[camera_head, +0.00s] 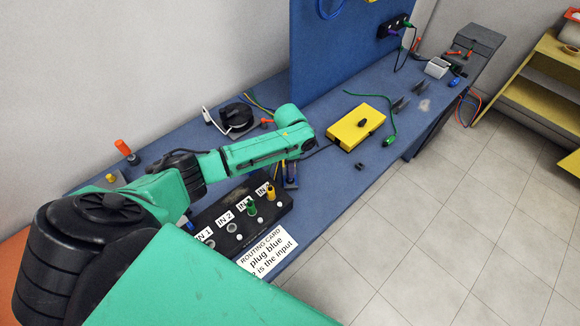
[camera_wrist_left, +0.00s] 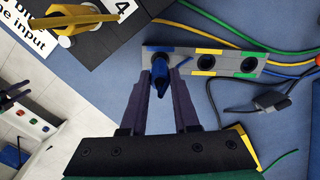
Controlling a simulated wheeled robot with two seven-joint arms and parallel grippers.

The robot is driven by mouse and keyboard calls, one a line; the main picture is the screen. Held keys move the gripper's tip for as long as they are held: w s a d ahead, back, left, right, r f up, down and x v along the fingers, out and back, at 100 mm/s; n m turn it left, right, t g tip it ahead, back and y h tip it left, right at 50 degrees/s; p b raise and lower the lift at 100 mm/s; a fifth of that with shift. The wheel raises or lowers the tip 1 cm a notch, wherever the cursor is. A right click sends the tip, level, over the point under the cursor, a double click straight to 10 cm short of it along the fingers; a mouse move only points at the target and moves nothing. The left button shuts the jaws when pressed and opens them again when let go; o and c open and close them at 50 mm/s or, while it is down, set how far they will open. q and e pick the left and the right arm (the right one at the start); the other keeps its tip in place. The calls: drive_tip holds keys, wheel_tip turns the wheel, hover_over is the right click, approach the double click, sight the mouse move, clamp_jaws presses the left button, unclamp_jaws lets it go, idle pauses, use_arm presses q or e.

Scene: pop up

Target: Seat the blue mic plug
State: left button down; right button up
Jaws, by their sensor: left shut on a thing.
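A blue plug (camera_wrist_left: 160,78) shows between the purple fingers of my left gripper (camera_wrist_left: 160,92) in the wrist view. The gripper is shut on it. The plug is at the blue-marked end of a grey holder bar (camera_wrist_left: 208,65) with two empty holes; I cannot tell whether it is still in its hole. In the head view my left gripper (camera_head: 291,180) points down beside the black input panel (camera_head: 270,214). IN 1 and IN 2 look empty. A green plug (camera_head: 251,208) stands in the third socket and a yellow plug (camera_head: 271,193) in the fourth. My right gripper is out of view.
A routing card (camera_head: 268,252) lies before the panel, partly hidden. A yellow box (camera_head: 356,128) and a green cable (camera_head: 385,105) lie farther right on the blue bench. Cables (camera_wrist_left: 270,75) run past the holder. A blue partition (camera_head: 335,55) stands behind.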

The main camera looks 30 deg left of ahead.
use_arm(q)
drive_tip(key=shift+p, duration=0.3)
drive_tip(key=shift+f, duration=0.1)
drive_tip(key=shift+f+b, duration=0.9)
drive_tip(key=shift+f, duration=0.2)
drive_tip(key=c, duration=0.6)
unclamp_jaws()
